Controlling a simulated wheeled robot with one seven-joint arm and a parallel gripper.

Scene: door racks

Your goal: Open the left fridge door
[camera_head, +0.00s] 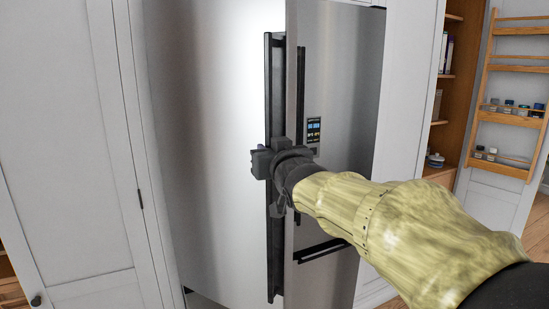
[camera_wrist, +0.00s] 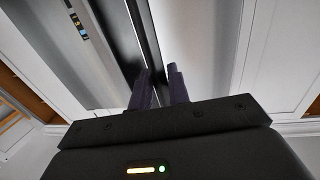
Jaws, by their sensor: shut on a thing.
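The left fridge door (camera_head: 205,140) is a tall brushed-steel panel. Its long black vertical handle (camera_head: 275,85) runs near its right edge. A grey edge strip beside it partly covers the right door's handle, so the left door looks slightly ajar; how far is hard to tell. My gripper (camera_head: 272,161) is at the handle's mid-height, shut on it. In the wrist view, the two dark fingers of my gripper (camera_wrist: 159,82) stand on either side of the black handle bar (camera_wrist: 147,40). The exact finger contact is partly hidden.
The right fridge door (camera_head: 343,90) has a small display (camera_head: 313,130) and a lower black horizontal handle (camera_head: 320,250). A white cabinet (camera_head: 70,130) stands left of the fridge. At right are a wooden door rack (camera_head: 512,115) with jars and open shelves (camera_head: 455,90).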

